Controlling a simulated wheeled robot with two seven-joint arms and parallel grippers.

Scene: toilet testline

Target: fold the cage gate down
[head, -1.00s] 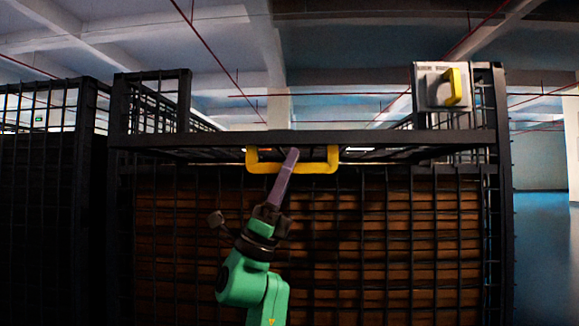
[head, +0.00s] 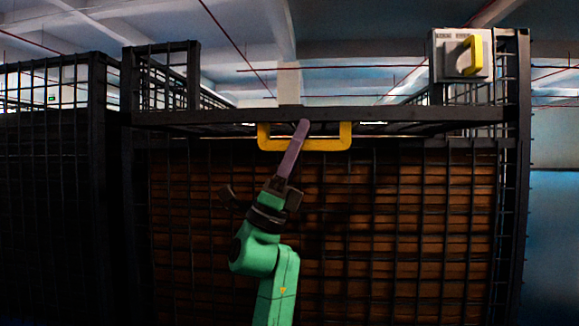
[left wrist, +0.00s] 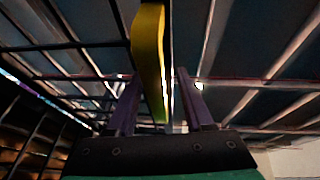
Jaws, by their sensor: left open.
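The cage gate (head: 420,115) is a dark mesh panel lying about level across the top of the cage front, seen nearly edge-on. A yellow U-shaped handle (head: 336,143) hangs under its front edge. My left gripper (head: 300,128) is at the middle of the handle, its purple fingers pointing up and overlapping the handle's lower bar. In the left wrist view the yellow handle (left wrist: 148,45) rises between the two spread fingers (left wrist: 158,98), so the gripper is open around it. Contact cannot be told. My right gripper is not in view.
The cage's mesh front (head: 400,230) has brown stacked boards behind it. A grey box with a yellow handle (head: 470,57) sits at the top right corner post. Another dark mesh cage (head: 55,150) stands close on the left. Open blue floor (head: 555,240) shows at the right.

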